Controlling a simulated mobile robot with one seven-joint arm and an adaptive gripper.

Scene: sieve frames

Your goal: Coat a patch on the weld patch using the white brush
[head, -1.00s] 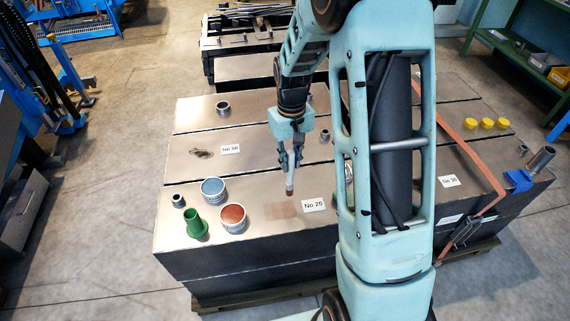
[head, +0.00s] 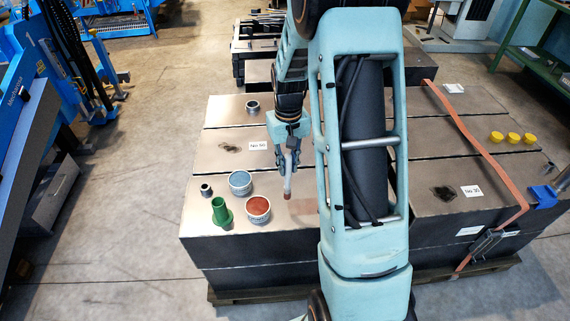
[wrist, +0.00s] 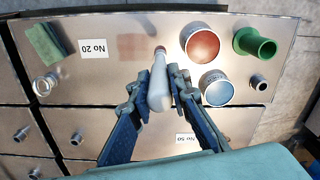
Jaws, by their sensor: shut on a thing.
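My gripper (head: 287,158) is shut on the white brush (head: 288,180), which hangs bristles down over the metal bench top. In the wrist view the brush (wrist: 159,85) lies between the fingers of my gripper (wrist: 158,92), its brown tip toward the top. A faint reddish rectangular patch (wrist: 137,47) lies beside the tip, near the label No 20 (wrist: 92,46); the patch (head: 304,206) is partly behind my arm in the head view. An open tin of red-brown paint (head: 258,207) stands left of the brush, with a blue tin (head: 240,181) behind it. Whether the tip touches the surface is unclear.
A green flanged tube (head: 221,211) and a small metal ring (head: 206,189) stand left of the tins. A green cloth (wrist: 45,43) lies beyond No 20. An orange strap (head: 470,140) crosses the bench.

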